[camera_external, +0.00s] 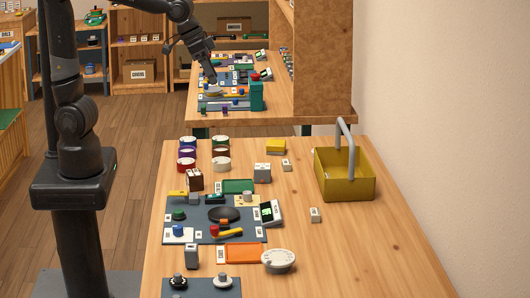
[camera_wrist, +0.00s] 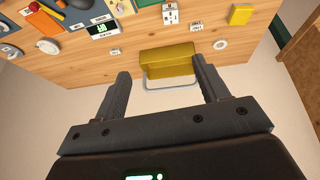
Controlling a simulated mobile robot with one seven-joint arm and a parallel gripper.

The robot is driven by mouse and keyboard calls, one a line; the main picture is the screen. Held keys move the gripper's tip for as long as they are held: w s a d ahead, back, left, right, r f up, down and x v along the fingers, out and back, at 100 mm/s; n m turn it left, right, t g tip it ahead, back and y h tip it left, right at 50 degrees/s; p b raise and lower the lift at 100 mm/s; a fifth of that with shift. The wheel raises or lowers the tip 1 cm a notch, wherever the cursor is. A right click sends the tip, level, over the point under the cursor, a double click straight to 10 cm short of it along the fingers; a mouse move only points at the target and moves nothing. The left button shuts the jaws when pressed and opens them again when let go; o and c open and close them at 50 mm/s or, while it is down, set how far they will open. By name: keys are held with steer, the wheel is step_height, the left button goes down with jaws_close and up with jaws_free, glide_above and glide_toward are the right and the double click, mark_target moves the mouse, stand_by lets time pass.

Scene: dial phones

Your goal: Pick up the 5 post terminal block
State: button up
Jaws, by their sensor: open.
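I cannot tell for sure which thing is the 5 post terminal block. A small pale block (camera_external: 262,173) with dark marks stands on the near table, left of the yellow basket, and may be it. My gripper (camera_wrist: 161,67) is open and empty, with the two fingers wide apart. In the wrist view the basket shows beyond and between the fingertips, and the block is apart from them. In the external view my gripper (camera_external: 211,76) is high up, seen against the far table.
A yellow basket (camera_external: 345,186) with a raised grey handle stands near the wall. The table's right front is bare.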

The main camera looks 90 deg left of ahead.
steer(key=w+d+f, duration=0.3)
steer(key=w+d, duration=0.3)
steer(key=w, duration=0.2)
glide_toward(315, 211)
steer(key=shift+m+g+y, duration=0.3)
steer(key=shift+m+y, duration=0.1)
steer(key=x, duration=0.8)
steer(key=shift+w+d+f, duration=0.25)
steer(key=shift+w+d, duration=0.05)
steer(key=shift+d, duration=0.1)
steer(key=c, duration=1.1)
steer(key=shift+o, duration=0.2)
steer(key=shift+r, duration=0.1)
